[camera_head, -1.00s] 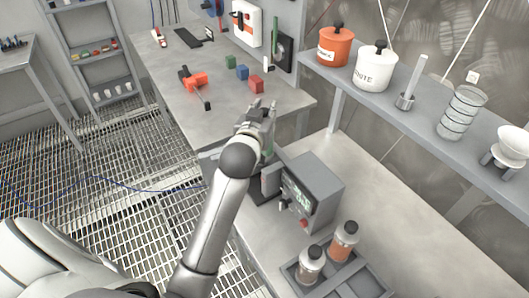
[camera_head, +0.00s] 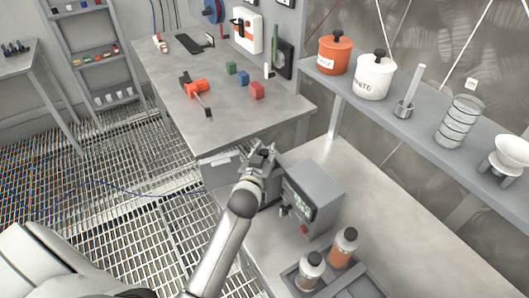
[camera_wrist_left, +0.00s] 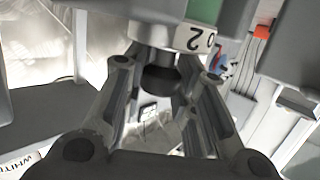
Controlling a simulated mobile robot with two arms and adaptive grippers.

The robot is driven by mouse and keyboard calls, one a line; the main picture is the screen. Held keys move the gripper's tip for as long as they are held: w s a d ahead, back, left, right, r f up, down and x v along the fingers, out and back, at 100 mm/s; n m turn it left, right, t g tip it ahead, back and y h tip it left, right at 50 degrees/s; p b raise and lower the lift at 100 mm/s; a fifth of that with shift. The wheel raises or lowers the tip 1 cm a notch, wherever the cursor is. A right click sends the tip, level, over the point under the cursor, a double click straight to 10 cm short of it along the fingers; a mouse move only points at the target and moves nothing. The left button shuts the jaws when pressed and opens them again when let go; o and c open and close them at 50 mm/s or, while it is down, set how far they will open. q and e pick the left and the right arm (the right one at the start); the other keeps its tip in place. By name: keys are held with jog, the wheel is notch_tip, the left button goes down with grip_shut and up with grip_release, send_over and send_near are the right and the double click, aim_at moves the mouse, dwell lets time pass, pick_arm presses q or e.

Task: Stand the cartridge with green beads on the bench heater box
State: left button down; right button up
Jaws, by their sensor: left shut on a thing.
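The bench heater box (camera_head: 322,186) is a grey box with a lit green display and a red knob, standing on the near bench. My left gripper (camera_head: 261,150) is just left of and behind its top edge in the head view. In the left wrist view the gripper (camera_wrist_left: 165,82) is shut at the dark round end of a cartridge (camera_wrist_left: 197,38) with a metal collar, a numbered white label and a green part at the picture's top. The head view does not show this cartridge clearly. I cannot tell whether it touches anything. My right gripper is not in view.
A rack (camera_head: 307,288) at the front holds an orange-bead cartridge (camera_head: 343,246) and a greyish one (camera_head: 310,270). A shelf with an orange canister (camera_head: 334,56) and a white canister (camera_head: 374,78) runs along the right. The bench right of the heater is clear.

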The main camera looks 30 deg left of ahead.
pick_arm(q)
jog(key=shift+f, duration=0.1)
jog(key=c, duration=1.2)
grip_release()
jog(key=shift+o, duration=0.2)
jog(key=shift+s, duration=0.2)
jog(key=b+v, duration=0.2)
jog(key=v, duration=0.9)
jog(key=shift+s+r, duration=0.25)
jog(key=shift+s, duration=0.1)
jog(key=shift+d+f, duration=0.1)
jog(key=shift+d, duration=0.05)
